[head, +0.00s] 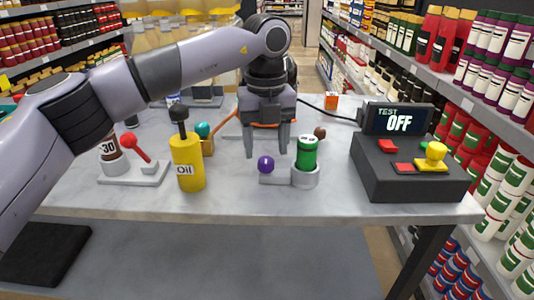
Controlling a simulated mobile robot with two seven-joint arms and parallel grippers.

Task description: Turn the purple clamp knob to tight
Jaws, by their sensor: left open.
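The purple clamp knob (266,164) is a small ball at the left end of a low grey block (272,179) near the front of the table. A green cylinder (306,152) stands upright in a grey ring holder at the block's right end. My left gripper (266,154) points down with its two fingers apart, and nothing shows held between them. In the picture, its fingertips are just above and to either side of the knob; I cannot tell whether they touch it. My right gripper is not in view.
A yellow oil bottle (187,162) and a red-handled lever (136,160) stand to the left. A dark test box (410,168) reading OFF, with a yellow knob, stands at right.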

